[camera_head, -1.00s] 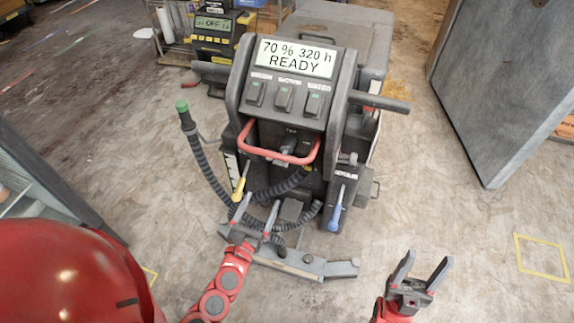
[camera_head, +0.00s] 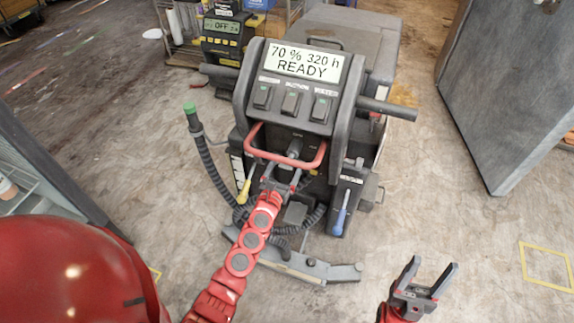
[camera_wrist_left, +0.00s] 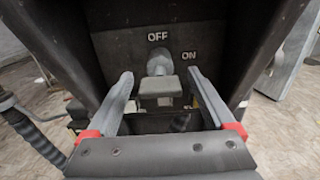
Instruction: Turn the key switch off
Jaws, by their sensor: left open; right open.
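The key switch (camera_head: 294,148) is on the front of the dark floor machine (camera_head: 345,160), behind the red handle bar. In the left wrist view the grey key (camera_wrist_left: 159,84) sticks out, with an OFF label (camera_wrist_left: 157,37) above it and an ON label (camera_wrist_left: 189,56) to its upper right. I cannot tell which label it points to. My left gripper (camera_head: 284,171) is open just in front of and below the key. In the left wrist view its fingers (camera_wrist_left: 160,78) lie on either side of the key, with gaps. My right gripper (camera_head: 429,277) is open and empty at lower right.
The machine's display (camera_head: 304,61) reads 70 %, 320 h, READY. The red handle bar (camera_head: 308,164) arches close around the left gripper. A yellow lever (camera_head: 244,190), a blue lever (camera_head: 341,212) and a black hose (camera_head: 212,172) are nearby. Floor at right is clear.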

